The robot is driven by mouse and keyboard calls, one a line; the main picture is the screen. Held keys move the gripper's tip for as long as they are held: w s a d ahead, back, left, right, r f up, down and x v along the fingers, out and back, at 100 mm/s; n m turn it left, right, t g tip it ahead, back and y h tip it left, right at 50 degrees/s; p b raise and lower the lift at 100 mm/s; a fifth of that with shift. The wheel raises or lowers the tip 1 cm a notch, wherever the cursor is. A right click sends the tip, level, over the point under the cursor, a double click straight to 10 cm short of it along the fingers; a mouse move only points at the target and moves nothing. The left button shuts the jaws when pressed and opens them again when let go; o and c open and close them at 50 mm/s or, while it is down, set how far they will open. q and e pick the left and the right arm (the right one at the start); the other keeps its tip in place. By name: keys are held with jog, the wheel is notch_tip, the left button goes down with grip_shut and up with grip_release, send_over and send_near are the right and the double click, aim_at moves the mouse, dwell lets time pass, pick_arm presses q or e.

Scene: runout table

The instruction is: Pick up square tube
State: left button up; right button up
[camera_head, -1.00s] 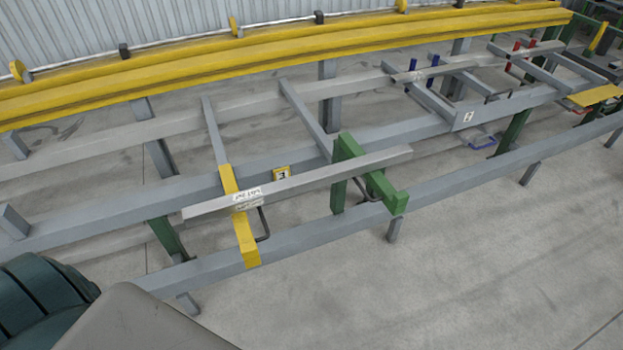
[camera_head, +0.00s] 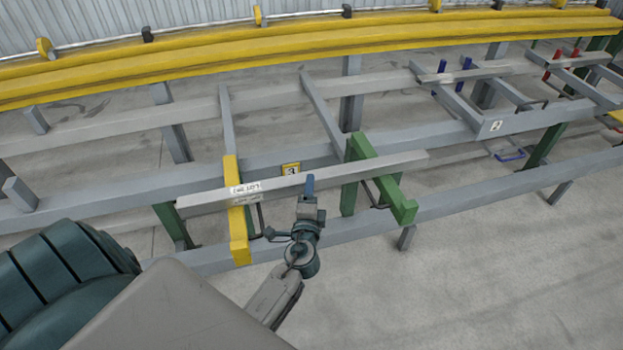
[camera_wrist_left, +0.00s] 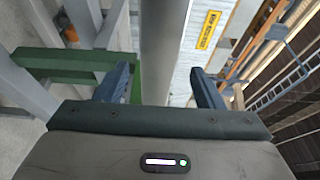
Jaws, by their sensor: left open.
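The square tube (camera_head: 278,185) is a long grey bar with a white lot label (camera_head: 245,190) near its left part. It lies across a yellow arm (camera_head: 239,225) and a green arm (camera_head: 393,195) of the rack. My left gripper (camera_head: 309,187) is at the near side of the tube, around its middle, with its blue fingertips overlapping it in the head view. In the left wrist view the gripper (camera_wrist_left: 162,82) is open, and a grey bar, apparently the tube (camera_wrist_left: 165,45), runs between the two fingers. Whether they touch it is unclear. My right gripper is not in view.
Grey rails (camera_head: 455,204) run along the rack in front of and behind the tube. A long yellow beam (camera_head: 300,45) stands at the back. Other crossbars with blue and red posts (camera_head: 441,67) are at the right. The concrete floor in front is clear.

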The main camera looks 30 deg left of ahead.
pick_arm(q)
jog(key=shift+p+x, duration=0.8)
jog(key=shift+x, duration=2.6)
jog(key=shift+f, duration=0.15)
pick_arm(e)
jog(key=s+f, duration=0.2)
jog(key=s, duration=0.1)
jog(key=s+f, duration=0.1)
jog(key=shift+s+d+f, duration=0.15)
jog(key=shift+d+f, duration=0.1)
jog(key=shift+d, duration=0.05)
pick_arm(q)
jog(key=shift+c, duration=0.4)
grip_shut()
